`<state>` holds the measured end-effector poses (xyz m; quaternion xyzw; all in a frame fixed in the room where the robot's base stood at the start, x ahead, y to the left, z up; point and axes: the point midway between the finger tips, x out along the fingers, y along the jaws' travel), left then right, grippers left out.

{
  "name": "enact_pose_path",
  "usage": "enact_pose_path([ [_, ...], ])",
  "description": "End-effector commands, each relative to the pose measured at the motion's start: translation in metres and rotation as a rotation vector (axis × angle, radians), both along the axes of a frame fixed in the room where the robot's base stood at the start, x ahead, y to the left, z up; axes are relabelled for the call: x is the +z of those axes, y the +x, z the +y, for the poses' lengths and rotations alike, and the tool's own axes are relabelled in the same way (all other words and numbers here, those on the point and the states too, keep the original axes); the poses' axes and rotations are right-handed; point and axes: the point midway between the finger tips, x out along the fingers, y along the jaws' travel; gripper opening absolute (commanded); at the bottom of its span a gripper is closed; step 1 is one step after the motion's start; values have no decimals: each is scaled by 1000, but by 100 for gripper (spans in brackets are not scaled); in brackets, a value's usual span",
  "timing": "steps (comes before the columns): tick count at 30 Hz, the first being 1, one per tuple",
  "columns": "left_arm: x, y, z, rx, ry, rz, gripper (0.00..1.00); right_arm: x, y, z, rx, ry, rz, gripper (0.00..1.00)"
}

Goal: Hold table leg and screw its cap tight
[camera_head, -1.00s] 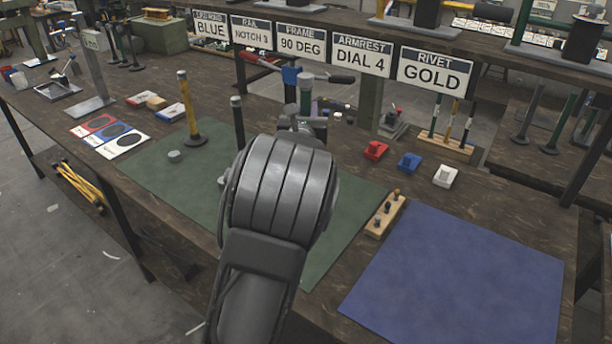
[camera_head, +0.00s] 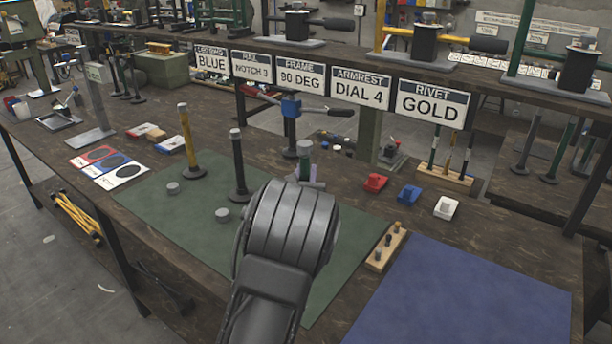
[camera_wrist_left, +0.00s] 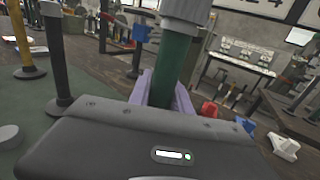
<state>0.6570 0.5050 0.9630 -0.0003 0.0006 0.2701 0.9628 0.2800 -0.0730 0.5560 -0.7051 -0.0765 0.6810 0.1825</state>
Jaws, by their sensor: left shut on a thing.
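A dark green table leg (camera_head: 305,165) with a grey cap (camera_head: 305,146) on its top stands upright in my left gripper (camera_head: 309,180). In the left wrist view the pale purple fingers (camera_wrist_left: 168,92) are shut on the green leg (camera_wrist_left: 174,70), and the grey cap (camera_wrist_left: 186,12) sits above them, cut by the frame's top edge. The leg's lower end is hidden behind my wrist. My right gripper is not in view.
Grey round pieces (camera_head: 222,214) lie on the green mat (camera_head: 160,215). A blue-headed tool with handles (camera_head: 291,106) stands behind the held leg. Red (camera_head: 375,182), blue (camera_head: 409,194) and white (camera_head: 446,207) blocks lie right. A wooden peg block (camera_head: 384,248) borders the clear blue mat (camera_head: 470,295).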

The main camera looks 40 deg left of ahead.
Motion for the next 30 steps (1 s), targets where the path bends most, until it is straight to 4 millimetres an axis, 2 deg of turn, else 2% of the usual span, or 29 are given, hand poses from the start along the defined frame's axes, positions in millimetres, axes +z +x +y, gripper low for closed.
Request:
enact_pose_path([
  [12,-6,0,0,-1,2,-3,0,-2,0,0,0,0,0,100],
  [13,-7,0,0,-1,1,1,25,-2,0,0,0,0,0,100],
  [18,-7,0,0,-1,0,0,39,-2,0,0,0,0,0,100],
  [21,-6,0,0,-1,0,0,46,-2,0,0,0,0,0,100],
  [30,-4,0,0,0,0,-1,46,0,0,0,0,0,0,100],
])
